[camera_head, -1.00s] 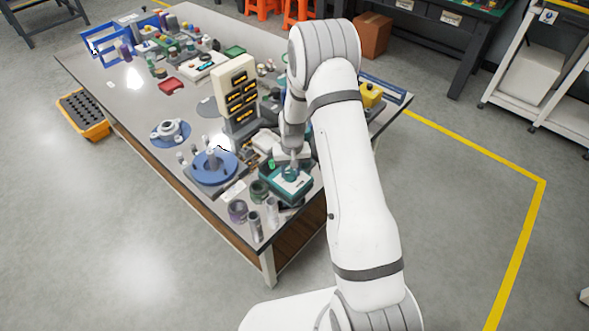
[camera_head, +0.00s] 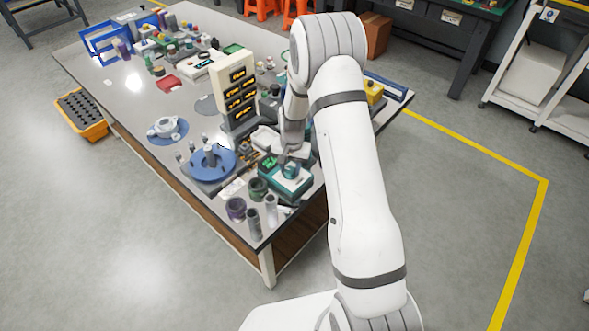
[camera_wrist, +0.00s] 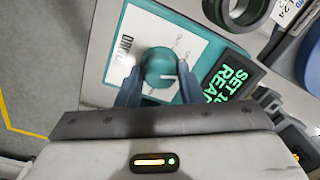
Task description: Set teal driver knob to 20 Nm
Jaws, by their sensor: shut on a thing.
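The teal driver (camera_head: 284,181) is a box with a white top plate near the front end of the table. In the wrist view its white face plate (camera_wrist: 150,35) carries the teal round knob (camera_wrist: 159,66). A white pointer line on the knob points right in that picture. My gripper (camera_wrist: 160,76) is shut on the knob, one finger on each side. A dark display (camera_wrist: 232,80) beside the plate shows green text starting "SET" over a cut-off second line; the number is partly outside my view. In the head view my gripper (camera_head: 284,160) is over the driver.
A dark green ring-like part (camera_head: 258,188), a purple one (camera_head: 236,208) and grey cylinders (camera_head: 253,222) stand left of and in front of the driver. A blue round fixture (camera_head: 212,164) is further left. A beige panel with yellow-lit displays (camera_head: 233,90) rises behind.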

